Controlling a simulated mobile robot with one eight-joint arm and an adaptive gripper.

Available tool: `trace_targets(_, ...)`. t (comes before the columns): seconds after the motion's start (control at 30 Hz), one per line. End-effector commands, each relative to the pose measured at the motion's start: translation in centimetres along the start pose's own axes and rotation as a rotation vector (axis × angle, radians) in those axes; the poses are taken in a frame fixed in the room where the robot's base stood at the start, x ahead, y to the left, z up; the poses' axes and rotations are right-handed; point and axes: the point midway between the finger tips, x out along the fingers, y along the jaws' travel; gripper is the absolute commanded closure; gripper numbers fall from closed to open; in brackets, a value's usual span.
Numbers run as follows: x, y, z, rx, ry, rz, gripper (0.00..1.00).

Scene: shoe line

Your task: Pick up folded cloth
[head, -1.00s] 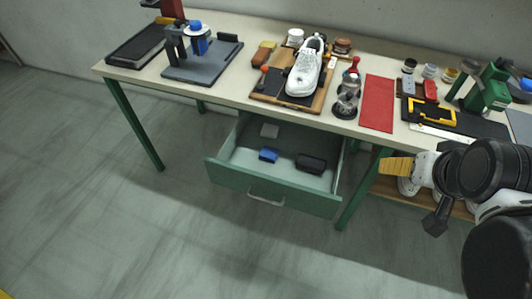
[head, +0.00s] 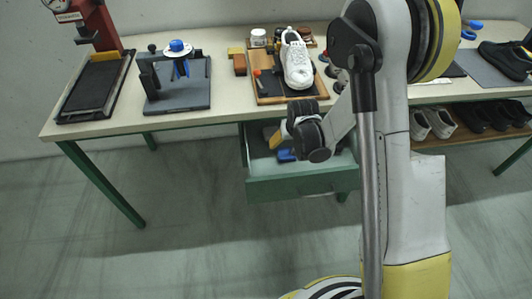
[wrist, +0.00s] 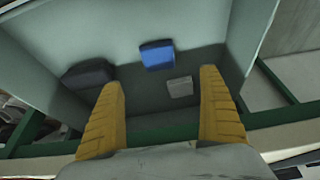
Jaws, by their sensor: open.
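A small pale grey, flat, square piece (wrist: 180,87), possibly the folded cloth, lies on the drawer floor in the wrist view. In the head view my arm hides that spot. My gripper (wrist: 161,80) is open and empty, with ribbed yellow fingers spread apart. It points down into the open drawer (head: 300,187), and the grey piece shows between the fingers, apart from both. In the head view one yellow finger shows at the drawer opening.
A blue block (wrist: 157,55) and a black item (wrist: 87,75) lie in the same drawer, the black one near the left finger. The drawer's walls and the table edge border the gripper. A white shoe (head: 297,62) stands on a board on the table (head: 225,110).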

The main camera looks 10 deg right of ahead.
Motion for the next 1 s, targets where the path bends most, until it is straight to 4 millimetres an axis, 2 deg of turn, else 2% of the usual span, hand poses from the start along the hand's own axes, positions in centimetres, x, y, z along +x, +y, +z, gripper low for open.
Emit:
trace_targets(0.33, 5.7, 0.0, 0.6, 0.001, -0.006, 0.001, 0.10)
trace_targets(0.63, 8.0, 0.2, 0.5, 0.001, -0.005, 0.000, 0.10)
trace_targets(0.9, 12.1, 0.8, 0.4, 0.001, -0.005, 0.000, 0.10)
trace_targets(1.0, 12.3, 0.8, 0.3, 0.001, -0.005, 0.000, 0.10)
